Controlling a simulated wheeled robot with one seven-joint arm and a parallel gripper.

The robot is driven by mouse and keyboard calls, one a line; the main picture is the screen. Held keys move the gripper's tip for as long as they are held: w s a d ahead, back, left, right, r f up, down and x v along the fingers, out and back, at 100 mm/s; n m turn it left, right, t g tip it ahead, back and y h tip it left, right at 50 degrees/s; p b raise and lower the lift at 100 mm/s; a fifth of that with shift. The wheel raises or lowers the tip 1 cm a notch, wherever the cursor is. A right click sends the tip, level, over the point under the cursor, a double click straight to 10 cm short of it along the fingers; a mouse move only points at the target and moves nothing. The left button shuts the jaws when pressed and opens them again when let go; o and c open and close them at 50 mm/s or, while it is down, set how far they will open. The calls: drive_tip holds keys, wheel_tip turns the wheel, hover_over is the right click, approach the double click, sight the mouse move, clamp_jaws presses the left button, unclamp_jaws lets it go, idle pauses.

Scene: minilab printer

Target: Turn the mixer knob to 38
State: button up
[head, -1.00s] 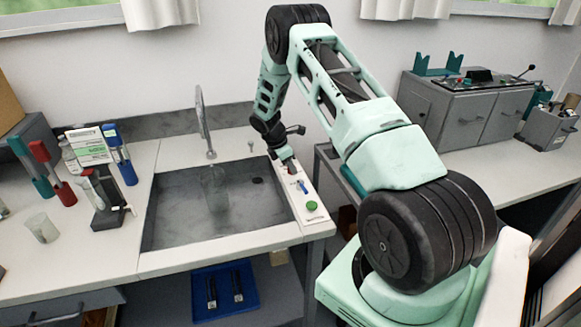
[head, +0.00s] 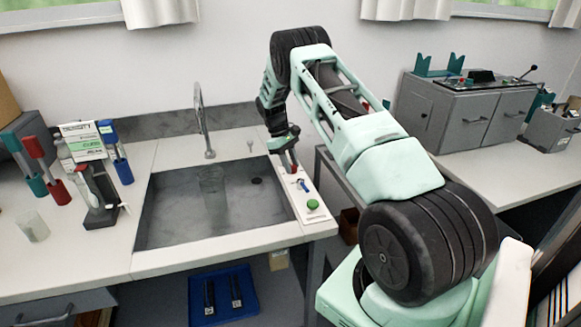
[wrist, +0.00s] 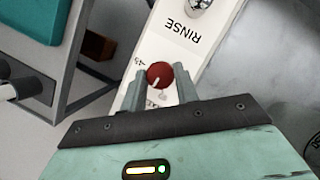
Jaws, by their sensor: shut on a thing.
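A red round knob (wrist: 159,75) with a white pointer line sits on a white panel (wrist: 176,48) in the wrist view. My gripper (wrist: 160,82) has one finger on each side of the knob and is shut on it. The pointer line slants toward the lower left of the picture. A printed number beside the knob looks like 45; other scale print is partly hidden by the fingers.
The panel also carries a blue lever (head: 303,185) and a green button (head: 312,204). The word RINSE appears upside down in the wrist view, beside a metal fitting (wrist: 200,4). The sink (head: 165,220) with a tap (head: 203,125) lies left.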

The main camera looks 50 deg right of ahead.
drive_tip(key=shift+d+m+y+b, duration=0.1)
drive_tip(key=shift+m+y+b, duration=0.65)
drive_tip(key=shift+m, duration=1.45)
drive_tip(key=o, duration=1)
drive_tip(key=shift+c, duration=0.2)
drive_tip(key=v, duration=1.7)
drive_tip(key=shift+d+r, duration=0.2)
drive_tip(key=shift+d, duration=0.1)
drive_tip(key=shift+s, duration=0.1)
